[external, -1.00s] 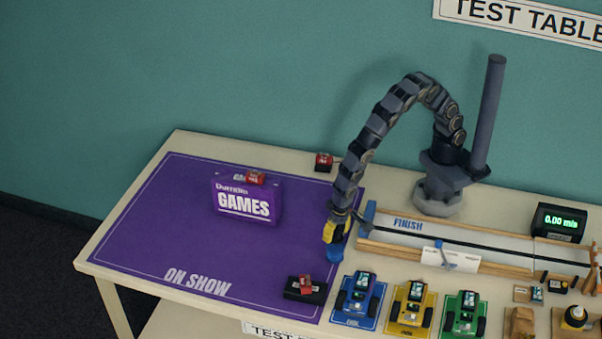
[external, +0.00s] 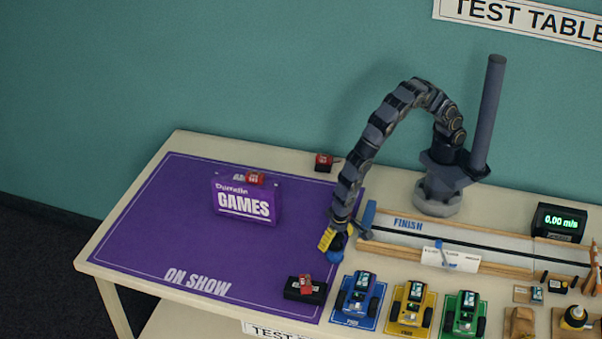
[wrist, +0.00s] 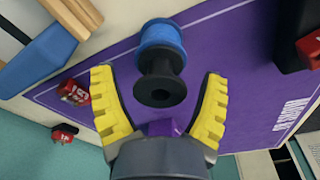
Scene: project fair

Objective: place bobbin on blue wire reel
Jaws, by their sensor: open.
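The blue wire reel (wrist: 160,36) stands on the purple mat, near its right edge, in the external view (external: 334,257). The black bobbin (wrist: 160,92), a small spool with a hole in its end face, is end to end with the reel in the wrist view and appears to sit on it. My gripper (wrist: 158,76) is open, with one yellow finger on each side of the bobbin and a visible gap to both. In the external view my gripper (external: 328,238) is just above the reel and largely hides the bobbin.
A purple games box (external: 246,203) stands on the mat (external: 140,235). A black block with a red item (external: 305,290) lies just in front of the reel. A blue car (external: 358,296) and the wooden-edged track (external: 400,256) are to the right. The mat's left part is clear.

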